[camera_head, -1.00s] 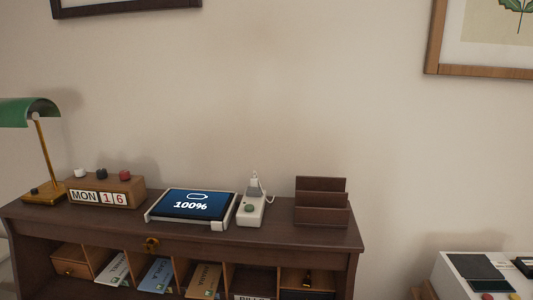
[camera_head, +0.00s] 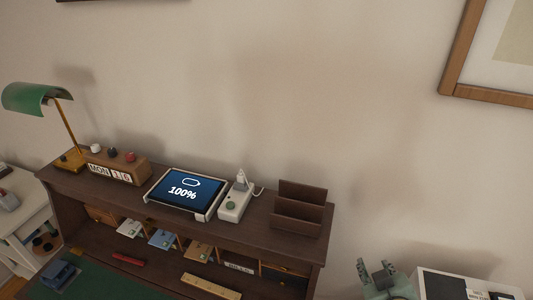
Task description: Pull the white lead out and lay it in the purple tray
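The white lead (camera_head: 241,178) has its plug standing upright in the white socket block (camera_head: 235,205) on top of the desk's shelf. Its thin cable curls to the right behind the block. A tablet (camera_head: 184,190) showing 100% lies in a white stand just left of the block. My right gripper (camera_head: 376,270) shows at the bottom edge, right of the desk, its two fingers pointing up and apart with nothing between them. It is well away from the lead. My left gripper is out of view. I see no purple tray.
A brown letter rack (camera_head: 299,212) stands right of the socket block. A calendar box (camera_head: 120,166) and green lamp (camera_head: 35,98) stand at the left. Below are pigeonholes with cards, a ruler (camera_head: 211,287) and a green mat (camera_head: 100,285). A white cabinet (camera_head: 450,286) is at lower right.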

